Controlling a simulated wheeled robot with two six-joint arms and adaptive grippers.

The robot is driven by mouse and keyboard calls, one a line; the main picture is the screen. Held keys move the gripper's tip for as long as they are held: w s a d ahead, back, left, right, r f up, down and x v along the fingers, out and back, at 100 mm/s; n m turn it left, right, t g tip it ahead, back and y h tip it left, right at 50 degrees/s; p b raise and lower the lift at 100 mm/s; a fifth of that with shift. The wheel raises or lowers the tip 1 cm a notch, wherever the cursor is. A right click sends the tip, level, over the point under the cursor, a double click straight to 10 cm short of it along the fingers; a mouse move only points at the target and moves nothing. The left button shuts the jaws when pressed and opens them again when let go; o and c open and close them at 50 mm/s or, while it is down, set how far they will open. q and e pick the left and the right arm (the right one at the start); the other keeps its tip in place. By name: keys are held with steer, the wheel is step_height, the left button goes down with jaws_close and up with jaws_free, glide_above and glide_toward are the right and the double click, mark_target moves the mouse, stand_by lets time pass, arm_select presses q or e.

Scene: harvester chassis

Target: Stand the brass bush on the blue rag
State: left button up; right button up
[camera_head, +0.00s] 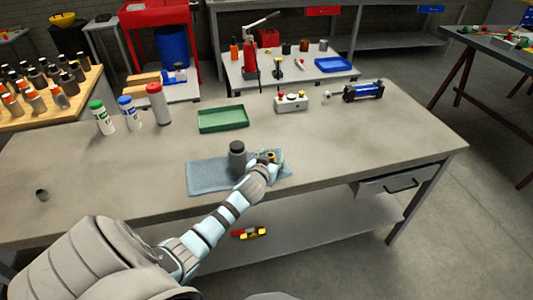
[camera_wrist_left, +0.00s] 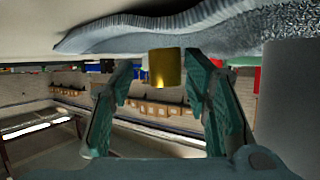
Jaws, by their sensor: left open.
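The brass bush (camera_wrist_left: 166,68) shows between the fingers of my left gripper (camera_wrist_left: 158,72) in the left wrist view, which is upside down. The bush appears upright with its base on the blue rag (camera_wrist_left: 215,30). The fingers stand open on both sides of it, with gaps to each. In the head view my left gripper (camera_head: 268,161) is low over the right part of the blue rag (camera_head: 208,178). The bush is a small yellowish spot there, mostly hidden by the gripper. My right gripper is out of view.
A dark grey capped cylinder (camera_head: 237,158) stands on the rag just left of my gripper. A green tray (camera_head: 222,119), a grey box with buttons (camera_head: 291,103) and a blue cylinder unit (camera_head: 363,92) lie behind. A small grey ring (camera_head: 42,195) lies far left. The bench's right side is clear.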

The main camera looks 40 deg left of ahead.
arm_select(q)
steer(key=v, duration=0.4)
steer(key=p+v, duration=0.1)
steer(key=v, duration=0.3)
steer(key=p+v, duration=0.1)
steer(key=v, duration=0.3)
steer(key=shift+r, duration=0.35)
steer(key=shift+w+d+f, duration=0.1)
steer(key=shift+f, duration=0.05)
steer(key=s+d+f+m+g+h, duration=0.1)
steer(key=s+d+f, duration=0.2)
steer(key=f, duration=0.5)
steer(key=s+d+f+m+g+h, duration=0.15)
steer(key=s+f, duration=0.25)
steer(key=f, duration=0.4)
steer(key=s+d+f+m+g+h, duration=0.1)
steer(key=s+d+f+m+g, duration=0.15)
steer(key=f, duration=0.55)
steer(key=s+d+f+g, duration=0.1)
steer(key=s+f+g, duration=0.1)
steer(key=s+f, duration=0.3)
steer(key=s+d+f+g, duration=0.1)
steer(key=s+f, duration=0.4)
steer(key=s, duration=0.9)
steer(key=s+d+f+g+h, duration=0.1)
steer(key=s+f+g, duration=0.2)
steer(key=s+f, duration=0.3)
steer(key=s, duration=0.4)
steer(key=shift+s+d, duration=0.15)
steer(key=shift+d, duration=0.2)
